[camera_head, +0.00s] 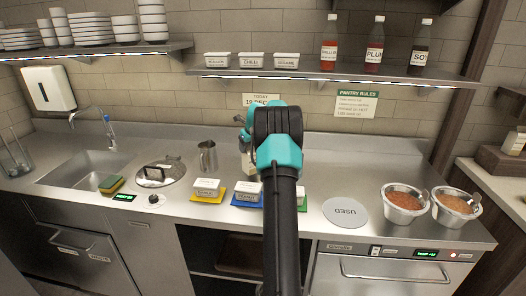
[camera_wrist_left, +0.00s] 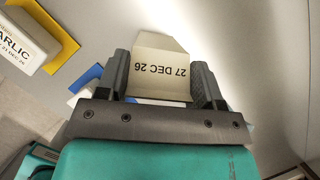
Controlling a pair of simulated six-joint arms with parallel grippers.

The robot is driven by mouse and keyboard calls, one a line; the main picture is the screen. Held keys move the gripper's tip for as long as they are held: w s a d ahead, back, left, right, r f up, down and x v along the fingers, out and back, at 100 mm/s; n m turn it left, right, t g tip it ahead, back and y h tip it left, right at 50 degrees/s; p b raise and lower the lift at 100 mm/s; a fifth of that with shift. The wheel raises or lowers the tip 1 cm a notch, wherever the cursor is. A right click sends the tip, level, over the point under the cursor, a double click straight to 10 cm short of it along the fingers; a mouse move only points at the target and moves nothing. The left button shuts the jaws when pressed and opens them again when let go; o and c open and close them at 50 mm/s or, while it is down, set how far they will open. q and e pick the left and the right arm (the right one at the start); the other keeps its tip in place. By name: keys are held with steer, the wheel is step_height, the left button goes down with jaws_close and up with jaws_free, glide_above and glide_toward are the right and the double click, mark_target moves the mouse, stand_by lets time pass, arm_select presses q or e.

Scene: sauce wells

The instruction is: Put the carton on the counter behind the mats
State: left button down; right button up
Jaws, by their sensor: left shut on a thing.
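My left gripper (camera_wrist_left: 160,88) is shut on a beige carton (camera_wrist_left: 160,68) marked "27 DEC 26", held between its two fingers. In the head view the left gripper (camera_head: 245,138) is over the counter behind the mats, mostly hidden by my arm. A pale part of the carton (camera_head: 247,164) shows below it. I cannot tell if the carton touches the counter. The yellow mat (camera_head: 196,199) and the blue mat (camera_head: 238,204) each hold a white labelled tub. A green mat (camera_head: 303,207) is mostly hidden by my arm. My right gripper is not in view.
A round grey "USED" disc (camera_head: 345,213) and two bowls of sauce (camera_head: 404,200) (camera_head: 456,206) are at the right. The counter behind the disc (camera_head: 350,165) is clear.

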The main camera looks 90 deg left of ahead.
arm_select(q)
steer(key=shift+f, duration=1.2)
steer(key=shift+c, duration=1.2)
jaws_free()
steer(key=v, duration=1.2)
